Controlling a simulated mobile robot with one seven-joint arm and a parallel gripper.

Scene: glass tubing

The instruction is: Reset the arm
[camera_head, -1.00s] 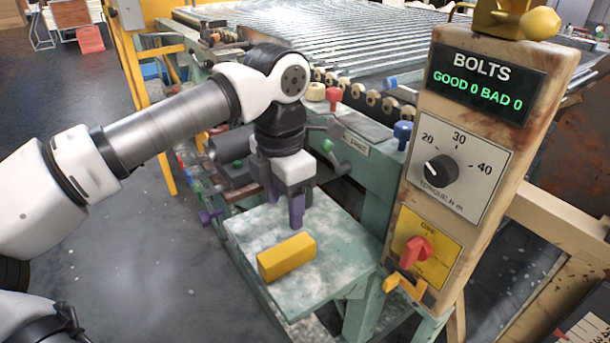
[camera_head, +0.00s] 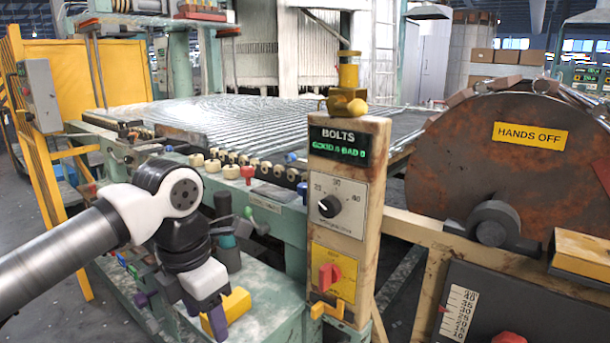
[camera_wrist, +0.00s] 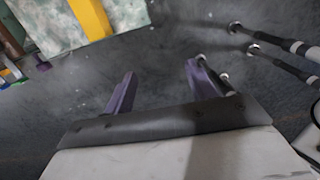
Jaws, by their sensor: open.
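My gripper (camera_head: 204,312) is at the lower left of the head view, tilted, with the arm reaching in from the left edge. In the wrist view its two purple fingers (camera_wrist: 160,72) stand apart with nothing between them, and grey floor shows beyond them. A yellow block (camera_head: 236,302) lies on the pale green table (camera_head: 270,310), partly hidden behind the gripper in the head view. In the wrist view the block (camera_wrist: 90,18) is at the upper left, on the table (camera_wrist: 50,25) and apart from the fingers.
A wooden post (camera_head: 375,165) with a bolts display (camera_head: 338,145), dial and red switch stands right of the table. The green roller machine (camera_head: 285,220) is behind. A rusty drum (camera_head: 450,150) marked "HANDS OFF" is at the right. Yellow framing (camera_head: 45,185) stands at the left.

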